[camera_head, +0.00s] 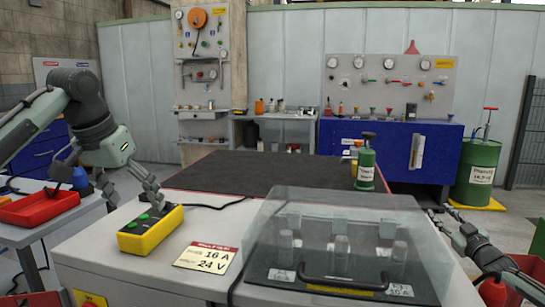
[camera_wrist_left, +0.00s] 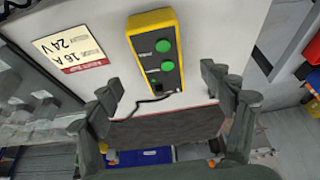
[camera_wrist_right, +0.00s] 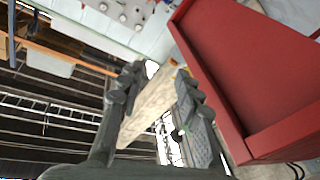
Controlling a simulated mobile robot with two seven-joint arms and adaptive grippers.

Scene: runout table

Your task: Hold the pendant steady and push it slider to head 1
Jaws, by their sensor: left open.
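The pendant (camera_head: 150,230) is a yellow box with a black face and two green buttons, lying on the white bench top. It also shows in the left wrist view (camera_wrist_left: 146,54), with a small dark control below the buttons that may be the slider (camera_wrist_left: 155,84); its position is unclear. My left gripper (camera_head: 152,194) is open just above and behind the pendant, its fingers apart and empty; in the left wrist view (camera_wrist_left: 162,85) the pendant lies between and beyond them. My right gripper (camera_head: 441,210) is open and empty, off to the right of the bench, well away from the pendant.
A clear-covered fixture (camera_head: 335,235) with a black handle stands right of the pendant. A label card (camera_head: 208,257) lies between them. A dark mat (camera_head: 250,173) and a green bottle (camera_head: 365,168) are behind. A red bin (camera_wrist_right: 225,75) is close beside my right gripper.

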